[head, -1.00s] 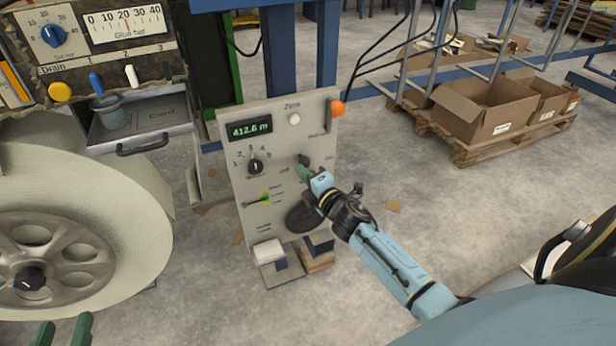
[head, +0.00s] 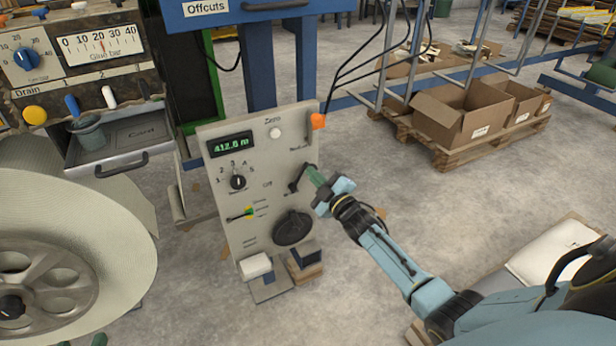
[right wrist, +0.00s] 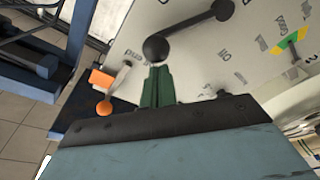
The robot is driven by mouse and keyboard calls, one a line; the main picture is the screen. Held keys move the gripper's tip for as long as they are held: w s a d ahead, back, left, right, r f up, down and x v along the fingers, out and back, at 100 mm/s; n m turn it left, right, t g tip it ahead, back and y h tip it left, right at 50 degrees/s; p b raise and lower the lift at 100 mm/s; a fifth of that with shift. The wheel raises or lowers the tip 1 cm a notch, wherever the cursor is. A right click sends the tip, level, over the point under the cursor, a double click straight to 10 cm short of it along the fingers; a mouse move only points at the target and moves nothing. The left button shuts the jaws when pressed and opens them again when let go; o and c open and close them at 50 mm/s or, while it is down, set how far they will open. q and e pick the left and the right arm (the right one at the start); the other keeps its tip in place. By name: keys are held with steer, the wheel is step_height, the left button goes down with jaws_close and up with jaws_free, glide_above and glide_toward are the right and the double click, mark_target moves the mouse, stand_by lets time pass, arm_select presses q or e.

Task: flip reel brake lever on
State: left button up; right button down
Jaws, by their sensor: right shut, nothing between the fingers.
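The grey control panel (head: 258,200) stands in the middle of the head view. Its black ball-ended lever (head: 295,184) points up and right, away from the "Off" label. In the right wrist view the lever's black ball (right wrist: 155,48) is right at the tips of my right gripper (right wrist: 157,75), beside the label on the side away from "Off"; contact is hard to tell. My right gripper (head: 314,175) is shut with nothing between its green fingers. My left gripper (head: 82,342) shows only green fingertips at the bottom left edge, apart from each other.
A large reel (head: 115,220) stands left. Cardboard boxes (head: 455,125) lie on a pallet behind.

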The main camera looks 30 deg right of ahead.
arm_select(q)
steer(key=shift+w+r, duration=0.1)
steer(key=shift+r, duration=0.1)
arm_select(e)
steer(key=shift+d+f+m, duration=0.15)
steer(key=shift+d+m, duration=0.3)
steer(key=shift+m, duration=0.25)
arm_select(q)
steer(key=shift+d+r, duration=0.1)
